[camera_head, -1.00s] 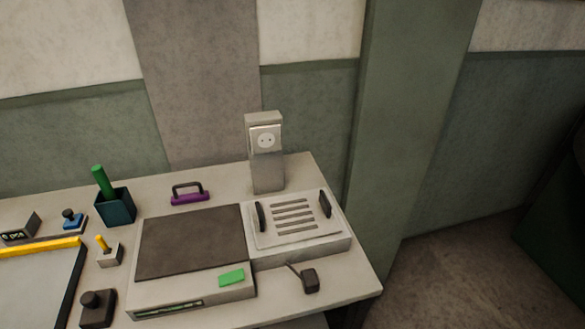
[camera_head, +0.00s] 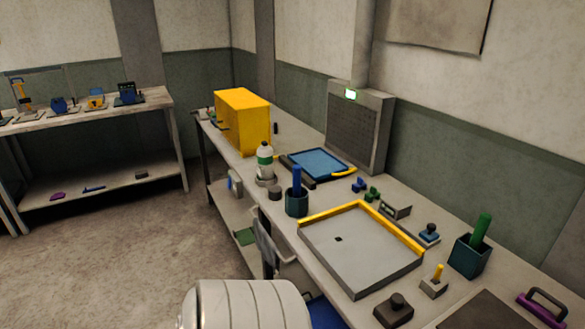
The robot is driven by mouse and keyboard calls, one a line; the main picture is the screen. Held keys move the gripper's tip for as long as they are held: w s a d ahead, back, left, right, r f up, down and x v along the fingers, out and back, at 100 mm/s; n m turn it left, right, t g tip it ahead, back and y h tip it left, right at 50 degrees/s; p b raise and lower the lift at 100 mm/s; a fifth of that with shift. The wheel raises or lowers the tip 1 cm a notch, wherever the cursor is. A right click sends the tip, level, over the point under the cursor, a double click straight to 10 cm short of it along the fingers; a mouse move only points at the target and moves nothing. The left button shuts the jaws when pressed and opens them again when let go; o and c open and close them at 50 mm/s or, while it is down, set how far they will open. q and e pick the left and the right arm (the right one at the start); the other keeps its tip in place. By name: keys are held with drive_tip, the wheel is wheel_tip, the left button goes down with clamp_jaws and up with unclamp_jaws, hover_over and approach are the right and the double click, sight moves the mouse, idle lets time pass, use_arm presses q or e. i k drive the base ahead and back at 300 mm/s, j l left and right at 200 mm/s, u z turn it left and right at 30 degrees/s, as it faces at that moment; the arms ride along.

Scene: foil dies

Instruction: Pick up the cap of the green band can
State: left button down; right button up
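A white can with a green band (camera_head: 265,161) stands upright on the bench, beside the yellow box. Neither gripper is in view. A large white ribbed cylinder at the bottom edge looks like part of my own arm.
The long bench holds a yellow box (camera_head: 243,120), a blue tray (camera_head: 318,163), a teal cup with a blue stick (camera_head: 297,202), a grey yellow-edged tray (camera_head: 370,265) and a green-stick cup (camera_head: 470,255). Another shelf table (camera_head: 95,110) stands left. Floor between is clear.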

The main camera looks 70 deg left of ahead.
sight(275, 191)
drive_tip(key=u, duration=2.6)
